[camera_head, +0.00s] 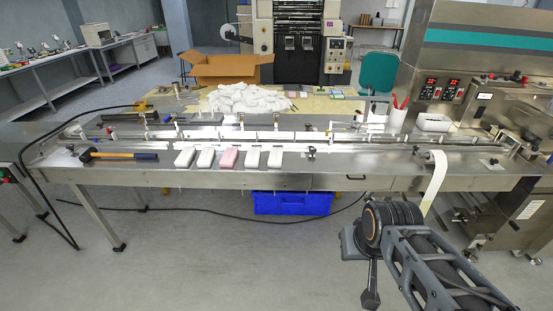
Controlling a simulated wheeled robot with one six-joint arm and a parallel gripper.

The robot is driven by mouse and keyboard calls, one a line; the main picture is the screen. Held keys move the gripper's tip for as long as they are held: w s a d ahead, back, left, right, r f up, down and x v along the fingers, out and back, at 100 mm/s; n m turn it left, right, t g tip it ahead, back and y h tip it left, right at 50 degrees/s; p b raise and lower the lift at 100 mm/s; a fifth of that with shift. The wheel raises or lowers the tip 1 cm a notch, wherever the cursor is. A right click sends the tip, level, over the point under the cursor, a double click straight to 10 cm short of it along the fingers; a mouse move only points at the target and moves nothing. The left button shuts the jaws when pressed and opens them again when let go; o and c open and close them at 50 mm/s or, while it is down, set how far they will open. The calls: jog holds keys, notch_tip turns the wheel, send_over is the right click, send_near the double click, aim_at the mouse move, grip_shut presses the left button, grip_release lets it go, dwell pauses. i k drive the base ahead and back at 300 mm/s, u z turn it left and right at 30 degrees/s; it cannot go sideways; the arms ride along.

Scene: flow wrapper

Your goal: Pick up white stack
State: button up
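Several small white stacks lie in a row on the front of the steel table, with one pink stack (228,157) among them. Two white stacks are left of the pink one, at the far left (185,157) and beside it (206,157). Two more are right of it, one nearer (253,158) and one at the right end (275,159). My arm comes in from the lower right. My gripper (370,298) seems to be the dark end piece hanging in front of the table, well right of and apart from the stacks. Its fingers cannot be made out.
A hammer (120,155) lies left of the row. A guide rail (300,136) runs along the table behind it. A pile of white wrappers (247,99) and a cardboard box (224,69) are farther back. A blue crate (292,203) is under the table. A white strip (433,180) hangs near my arm.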

aim_at(275, 154)
jog(key=z, duration=0.05)
jog(key=i, duration=1)
jog(key=u, duration=0.75)
jog(key=i, duration=0.5)
jog(key=u, duration=0.25)
